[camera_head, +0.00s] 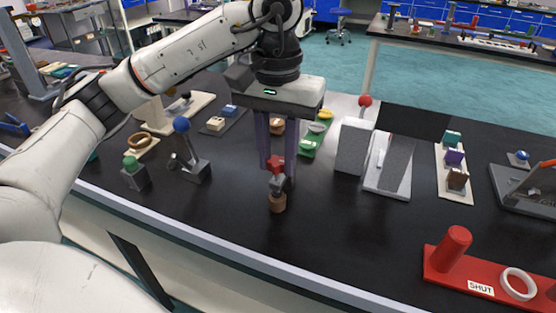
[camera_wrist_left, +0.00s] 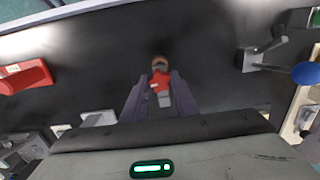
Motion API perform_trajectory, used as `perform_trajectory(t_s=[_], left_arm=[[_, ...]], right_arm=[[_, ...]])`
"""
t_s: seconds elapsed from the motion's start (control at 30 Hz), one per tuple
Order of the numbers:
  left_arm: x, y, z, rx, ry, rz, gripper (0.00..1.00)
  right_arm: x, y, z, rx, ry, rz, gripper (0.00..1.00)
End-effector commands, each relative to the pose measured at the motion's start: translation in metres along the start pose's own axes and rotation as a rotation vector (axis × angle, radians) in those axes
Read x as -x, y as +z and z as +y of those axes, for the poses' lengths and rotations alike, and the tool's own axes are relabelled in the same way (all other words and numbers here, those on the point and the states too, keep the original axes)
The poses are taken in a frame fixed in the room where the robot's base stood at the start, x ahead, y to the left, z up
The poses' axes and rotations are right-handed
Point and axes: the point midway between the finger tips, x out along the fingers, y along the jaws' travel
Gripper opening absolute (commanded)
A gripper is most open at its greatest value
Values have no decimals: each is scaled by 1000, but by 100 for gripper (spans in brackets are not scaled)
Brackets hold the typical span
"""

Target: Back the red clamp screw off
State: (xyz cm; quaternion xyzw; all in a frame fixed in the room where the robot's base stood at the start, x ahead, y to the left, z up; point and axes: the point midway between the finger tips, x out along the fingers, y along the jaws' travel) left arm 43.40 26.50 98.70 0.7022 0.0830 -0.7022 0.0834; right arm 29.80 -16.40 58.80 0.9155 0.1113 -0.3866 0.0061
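The red clamp screw (camera_head: 277,163) sits on top of a small grey metal fitting (camera_head: 277,185) with a brown round base (camera_head: 278,203), upright on the black bench. My left gripper (camera_head: 277,174) reaches down from above, with its two purple fingers on either side of the red screw. In the left wrist view the red screw (camera_wrist_left: 160,83) lies between the fingertips (camera_wrist_left: 160,78), with little or no gap. I cannot tell whether the fingers press on it. The fingers partly hide the fitting. My right gripper is not in view.
A blue-knobbed lever stand (camera_head: 195,165) and a green-knobbed block (camera_head: 134,172) stand left of the fitting. Grey blocks (camera_head: 354,147) stand to its right, and a red base marked SHUT (camera_head: 445,266) lies at front right. Bench in front of the fitting is clear.

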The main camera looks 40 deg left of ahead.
Motion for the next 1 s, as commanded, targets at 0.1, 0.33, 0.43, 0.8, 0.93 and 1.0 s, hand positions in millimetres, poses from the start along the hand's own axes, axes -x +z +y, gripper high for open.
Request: perform_trajectory(t_s=[0.1,0.33,0.43,0.8,0.93,1.0], left_arm=[[0,0,0,65,-1,-1,4],[0,0,-1,347,-1,-1,4],[0,0,-1,398,-1,-1,4],[0,0,-1,479,-1,-1,4],[0,1,-1,653,-1,-1,4],[0,1,-1,729,-1,-1,4]], right_arm=[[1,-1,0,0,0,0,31],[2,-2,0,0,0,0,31],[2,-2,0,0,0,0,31],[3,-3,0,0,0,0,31],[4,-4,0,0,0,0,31],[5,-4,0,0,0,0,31]])
